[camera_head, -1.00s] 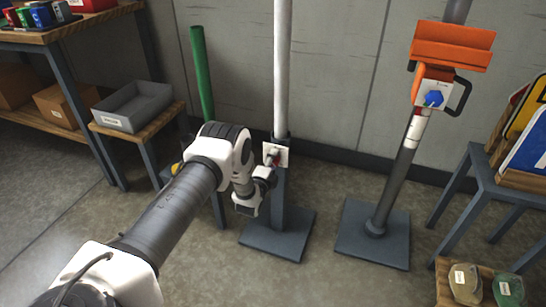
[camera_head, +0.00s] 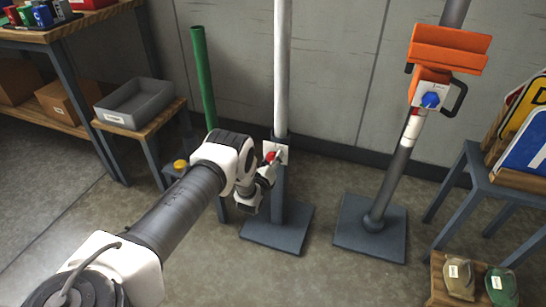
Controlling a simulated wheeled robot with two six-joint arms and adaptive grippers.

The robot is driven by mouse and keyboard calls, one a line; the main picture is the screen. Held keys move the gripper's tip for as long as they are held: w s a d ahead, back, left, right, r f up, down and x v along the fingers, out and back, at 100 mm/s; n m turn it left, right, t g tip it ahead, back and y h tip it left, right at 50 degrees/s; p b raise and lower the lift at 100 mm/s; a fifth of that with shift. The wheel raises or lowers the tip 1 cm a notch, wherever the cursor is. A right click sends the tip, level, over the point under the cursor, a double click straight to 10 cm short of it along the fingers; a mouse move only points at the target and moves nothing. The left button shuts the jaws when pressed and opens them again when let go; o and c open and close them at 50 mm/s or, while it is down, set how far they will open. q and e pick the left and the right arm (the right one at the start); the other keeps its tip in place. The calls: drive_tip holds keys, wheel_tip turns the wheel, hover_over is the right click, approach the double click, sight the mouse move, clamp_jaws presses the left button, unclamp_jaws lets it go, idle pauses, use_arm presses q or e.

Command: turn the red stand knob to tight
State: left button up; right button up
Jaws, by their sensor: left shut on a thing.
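The red stand knob (camera_head: 270,157) sits on a white plate (camera_head: 283,154) on the grey stand with the white pole (camera_head: 282,75). My left gripper (camera_head: 270,165) reaches in from the left and is shut on the knob. Its fingers are small in the picture and partly cover the knob. Any markings on the plate are too small to read. My right gripper is out of view.
A second stand to the right has a blue knob (camera_head: 430,100) and an orange holder (camera_head: 448,48). A green post (camera_head: 204,75) with a yellow knob (camera_head: 180,165) is at the left. A grey bin (camera_head: 134,103) and a sign rack (camera_head: 505,185) flank the area.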

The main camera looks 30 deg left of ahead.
use_arm(q)
drive_tip(key=shift+m, duration=1)
drive_tip(key=o, duration=1.2)
drive_tip(key=shift+c, duration=0.2)
drive_tip(key=shift+s, duration=0.1)
drive_tip(key=v, duration=1.1)
drive_tip(key=shift+s+d, duration=0.2)
drive_tip(key=shift+s, duration=0.2)
